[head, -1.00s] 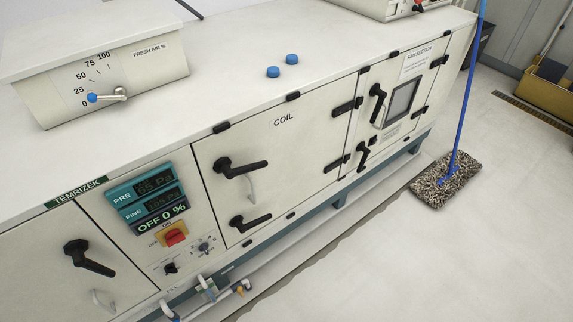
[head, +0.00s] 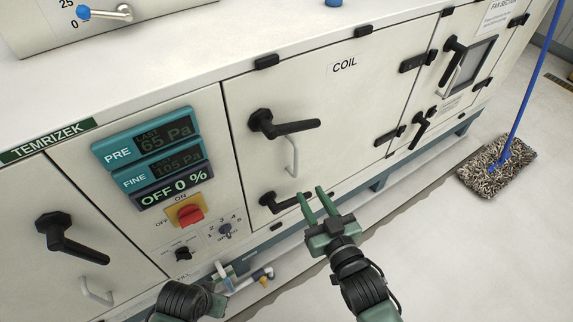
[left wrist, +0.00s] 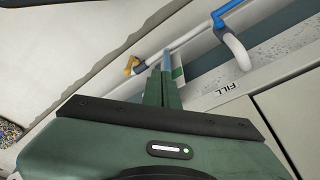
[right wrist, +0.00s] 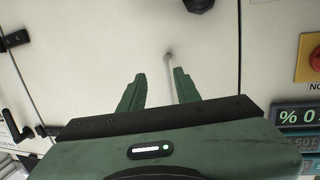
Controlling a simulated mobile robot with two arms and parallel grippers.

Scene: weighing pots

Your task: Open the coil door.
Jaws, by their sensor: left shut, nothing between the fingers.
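The coil door (head: 345,110), a pale panel marked COIL, is closed in the head view. It has an upper black lever handle (head: 285,126), a lower black lever handle (head: 275,204) and a light grey pull bar (head: 292,155) between them. My right gripper (head: 313,192) is open and empty, in front of the door's lower part, its fingertips near the lower lever's end. In the right wrist view (right wrist: 158,72) a thin grey bar (right wrist: 170,68) shows between its fingers; contact cannot be told. My left gripper (left wrist: 162,74) is shut and empty in the left wrist view, over the pipes.
Left of the door are a teal display panel (head: 150,155) and a red switch (head: 190,213). Pipes (left wrist: 203,32) run low below the cabinet. A mop (head: 495,165) stands on the floor at the right. Black hinges (head: 390,136) are on the door's right side.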

